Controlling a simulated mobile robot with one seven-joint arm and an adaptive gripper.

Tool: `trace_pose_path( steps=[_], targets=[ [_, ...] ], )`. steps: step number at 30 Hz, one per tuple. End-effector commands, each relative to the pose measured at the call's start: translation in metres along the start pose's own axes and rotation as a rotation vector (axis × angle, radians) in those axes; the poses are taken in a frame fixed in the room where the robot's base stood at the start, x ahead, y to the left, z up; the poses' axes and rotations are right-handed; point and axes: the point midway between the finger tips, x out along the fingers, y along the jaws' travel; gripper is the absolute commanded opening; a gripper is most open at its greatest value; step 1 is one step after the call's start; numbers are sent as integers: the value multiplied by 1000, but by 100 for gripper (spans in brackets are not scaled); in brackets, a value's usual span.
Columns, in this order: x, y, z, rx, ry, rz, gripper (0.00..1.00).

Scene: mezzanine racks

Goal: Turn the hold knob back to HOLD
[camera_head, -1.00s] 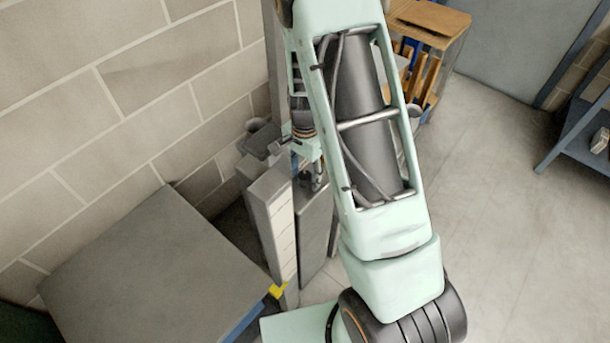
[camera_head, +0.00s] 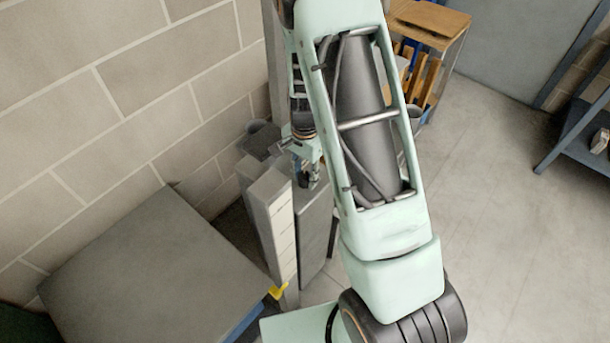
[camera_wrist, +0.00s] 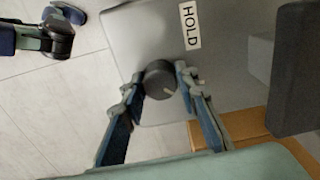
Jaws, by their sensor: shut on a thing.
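The hold knob (camera_wrist: 160,80) is a dark round knob on a grey panel (camera_wrist: 150,35) in the wrist view. A light mark shows on its lower edge. A white label reading HOLD (camera_wrist: 190,25) is on the panel above and to the right of the knob. My gripper (camera_wrist: 160,82) is shut on the knob, with one finger on each side of it. In the head view my gripper (camera_head: 308,172) is small, above the grey cabinet beside the wall, and the knob cannot be made out there.
A grey-topped table (camera_head: 140,265) stands at the lower left by the block wall. A wooden rack (camera_head: 430,30) is at the back, and a blue shelf (camera_head: 580,140) is at the right. The floor between them is clear.

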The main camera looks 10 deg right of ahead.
Motion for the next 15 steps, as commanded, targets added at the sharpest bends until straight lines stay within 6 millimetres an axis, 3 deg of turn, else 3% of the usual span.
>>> trace_pose_path(
  steps=[15],
  targets=[
    [1,0,0,-379,0,-2,4]
  ],
)
